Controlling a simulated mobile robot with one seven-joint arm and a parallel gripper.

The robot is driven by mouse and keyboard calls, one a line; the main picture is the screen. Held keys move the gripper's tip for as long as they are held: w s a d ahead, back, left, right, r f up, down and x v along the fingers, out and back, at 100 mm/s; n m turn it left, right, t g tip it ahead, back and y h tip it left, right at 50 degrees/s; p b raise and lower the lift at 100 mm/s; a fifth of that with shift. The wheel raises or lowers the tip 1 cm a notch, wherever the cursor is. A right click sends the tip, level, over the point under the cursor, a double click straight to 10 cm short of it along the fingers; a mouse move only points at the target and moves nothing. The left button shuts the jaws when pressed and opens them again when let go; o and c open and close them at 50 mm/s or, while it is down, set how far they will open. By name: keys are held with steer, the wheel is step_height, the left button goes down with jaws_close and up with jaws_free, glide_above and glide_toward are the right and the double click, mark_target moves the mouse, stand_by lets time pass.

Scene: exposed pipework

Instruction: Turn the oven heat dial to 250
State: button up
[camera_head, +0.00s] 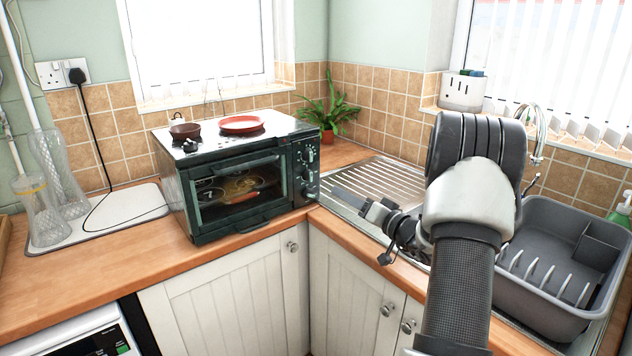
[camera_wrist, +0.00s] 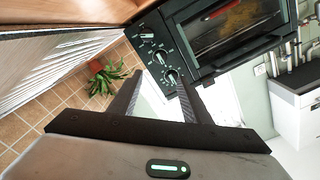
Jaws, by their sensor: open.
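The dark green oven (camera_head: 238,187) stands on the corner worktop with its glass door shut. Its control panel has a column of three dials (camera_head: 308,154) on the right of the front. In the wrist view the oven (camera_wrist: 220,32) is tilted and the dials (camera_wrist: 158,57) show beyond the fingers. Their markings are too small to read, so I cannot tell which is the heat dial or its setting. My gripper (camera_head: 350,198) is open and empty, right of the oven in the head view. In the wrist view my gripper (camera_wrist: 158,78) has its right fingertip overlapping the dial nearest it.
A dark bowl (camera_head: 185,131) and a red plate (camera_head: 241,124) sit on the oven. A potted plant (camera_head: 327,117) stands behind it. The metal sink drainer (camera_head: 385,180) lies under my gripper, and a grey dish rack (camera_head: 560,260) is at right. Glass bottles (camera_head: 58,175) stand left.

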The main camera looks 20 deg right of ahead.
mark_target(312, 177)
steer(key=x, duration=1.4)
steer(key=shift+a, duration=0.1)
steer(key=c, duration=1)
